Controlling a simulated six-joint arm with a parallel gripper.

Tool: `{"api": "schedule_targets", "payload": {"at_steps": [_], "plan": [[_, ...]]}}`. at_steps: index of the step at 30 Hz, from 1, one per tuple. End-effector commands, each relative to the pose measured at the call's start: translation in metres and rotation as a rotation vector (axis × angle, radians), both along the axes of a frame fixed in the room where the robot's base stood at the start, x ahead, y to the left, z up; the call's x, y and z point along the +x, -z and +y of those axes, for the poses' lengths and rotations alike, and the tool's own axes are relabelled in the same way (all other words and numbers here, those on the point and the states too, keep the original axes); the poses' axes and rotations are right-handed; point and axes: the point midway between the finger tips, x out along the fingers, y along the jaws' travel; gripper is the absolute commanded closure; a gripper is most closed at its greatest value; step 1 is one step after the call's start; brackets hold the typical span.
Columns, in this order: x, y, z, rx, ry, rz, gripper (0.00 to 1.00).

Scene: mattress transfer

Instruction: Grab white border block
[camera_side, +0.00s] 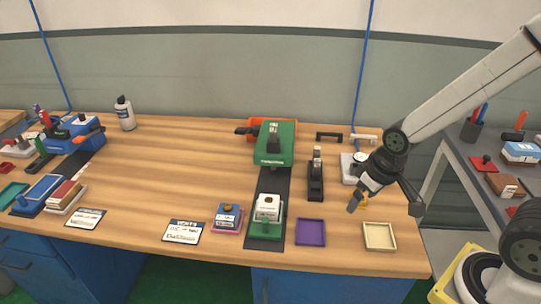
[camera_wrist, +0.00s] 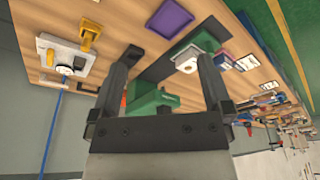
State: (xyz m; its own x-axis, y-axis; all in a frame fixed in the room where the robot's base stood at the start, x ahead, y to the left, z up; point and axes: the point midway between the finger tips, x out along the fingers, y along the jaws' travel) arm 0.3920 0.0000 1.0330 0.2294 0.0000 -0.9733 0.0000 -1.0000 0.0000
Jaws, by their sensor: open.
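Which thing is the white border block is not certain. A white block (camera_side: 267,207) with a dark mark on its face sits on a green tray (camera_side: 277,224) at the front of a dark strip. In the wrist view the white block (camera_wrist: 186,62) shows beside the right finger. A cream square tray with a raised rim (camera_side: 380,248) lies at the front right. My gripper (camera_side: 385,205) is open and empty, above the table's right part, behind the cream tray and right of the white block. Its fingers (camera_wrist: 168,55) are spread wide in the wrist view.
A purple tray (camera_side: 310,232) lies between the white block and the cream tray. A green machine (camera_side: 273,150) and a black upright clamp (camera_side: 316,178) stand behind. A white fixture (camera_side: 350,172) stands partly behind my gripper. The table's middle left (camera_side: 150,180) is clear.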

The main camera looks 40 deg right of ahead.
Motion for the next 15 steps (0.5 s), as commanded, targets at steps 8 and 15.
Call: {"api": "schedule_targets", "payload": {"at_steps": [8,15], "plan": [[0.015,0.001,0.009,0.023,0.009,-0.035,0.0],[0.068,0.007,0.039,0.094,0.065,-0.169,0.0]]}}
